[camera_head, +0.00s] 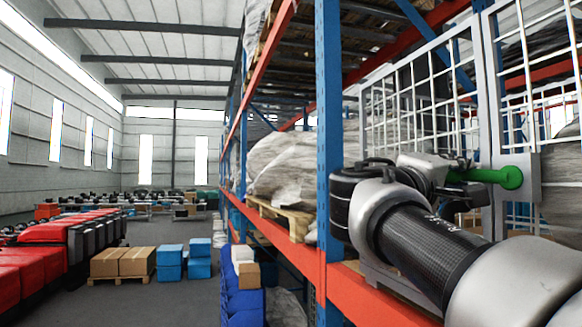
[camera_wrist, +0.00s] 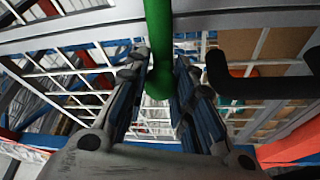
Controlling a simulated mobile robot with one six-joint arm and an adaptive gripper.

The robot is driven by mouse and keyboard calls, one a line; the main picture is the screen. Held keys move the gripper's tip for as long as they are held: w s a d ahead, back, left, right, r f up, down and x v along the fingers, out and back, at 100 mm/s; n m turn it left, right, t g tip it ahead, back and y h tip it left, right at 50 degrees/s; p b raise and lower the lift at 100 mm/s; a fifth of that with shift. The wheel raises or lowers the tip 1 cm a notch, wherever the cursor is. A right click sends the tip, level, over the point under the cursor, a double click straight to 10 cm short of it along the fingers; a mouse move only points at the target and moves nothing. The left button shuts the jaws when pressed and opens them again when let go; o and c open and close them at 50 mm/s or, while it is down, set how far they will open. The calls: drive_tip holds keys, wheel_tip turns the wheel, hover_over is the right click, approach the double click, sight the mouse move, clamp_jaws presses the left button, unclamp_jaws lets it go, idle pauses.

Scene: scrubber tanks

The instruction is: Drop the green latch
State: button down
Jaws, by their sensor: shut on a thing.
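The green latch (camera_head: 492,177) is a bright green bar with a round knob end, lying roughly level against the grey frame of a white wire-mesh gate (camera_head: 497,125). In the wrist view the green latch (camera_wrist: 158,40) runs down from the top, its rounded end between my fingers. My gripper (camera_wrist: 159,68) is shut on it, one finger on each side. In the head view my gripper (camera_head: 447,176) is at the latch's left end, partly hidden behind my own wrist and arm.
A blue and orange rack (camera_head: 328,130) with wrapped pallets (camera_head: 285,165) stands beside my arm. A black bent bar (camera_wrist: 250,85) lies right of the fingers.

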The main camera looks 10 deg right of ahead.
drive_tip(key=shift+f+n, duration=0.5)
drive_tip(key=shift+f, duration=0.1)
drive_tip(key=shift+w, duration=0.1)
drive_tip(key=c, duration=1.7)
unclamp_jaws()
drive_tip(key=o, duration=0.4)
drive_tip(key=shift+c, duration=0.2)
drive_tip(key=shift+r, duration=0.1)
drive_tip(key=shift+r, duration=0.1)
